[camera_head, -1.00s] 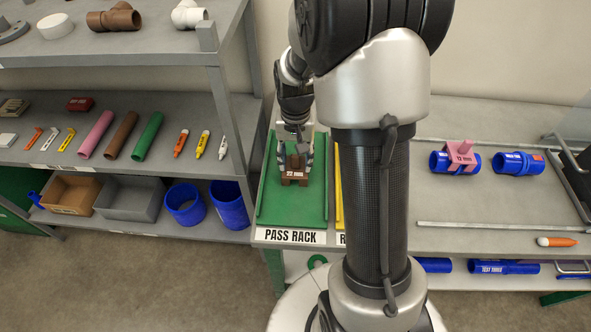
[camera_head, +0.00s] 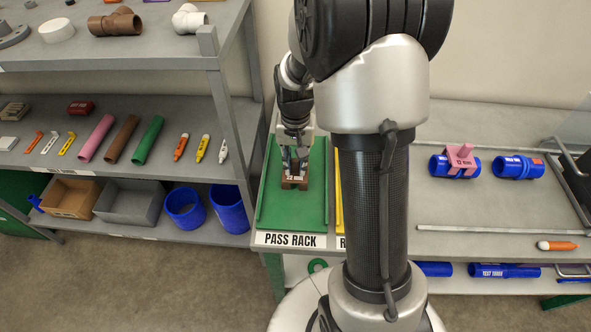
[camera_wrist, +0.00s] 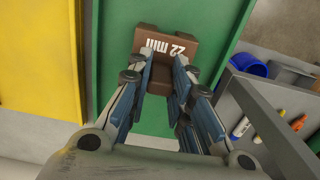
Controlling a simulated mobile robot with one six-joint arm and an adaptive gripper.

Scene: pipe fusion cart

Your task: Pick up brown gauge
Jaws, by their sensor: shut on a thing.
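The brown gauge (camera_head: 294,183), marked "22 mm", is on the green pass rack (camera_head: 276,215). In the wrist view the brown gauge (camera_wrist: 166,46) shows its white lettering upside down. My gripper (camera_head: 294,162) reaches down over the gauge from above. In the wrist view my gripper (camera_wrist: 170,80) has its blue-grey fingers on both sides of the gauge's narrow middle part, shut on it. The fingers hide part of the gauge. I cannot tell whether its base touches the rack.
A yellow rack (camera_wrist: 38,60) adjoins the green one. A pink gauge (camera_head: 461,158) sits on a blue pipe at the right. Left shelves hold coloured rods, markers and a brown box (camera_head: 72,195). A shelf post (camera_head: 229,120) stands close left of the pass rack.

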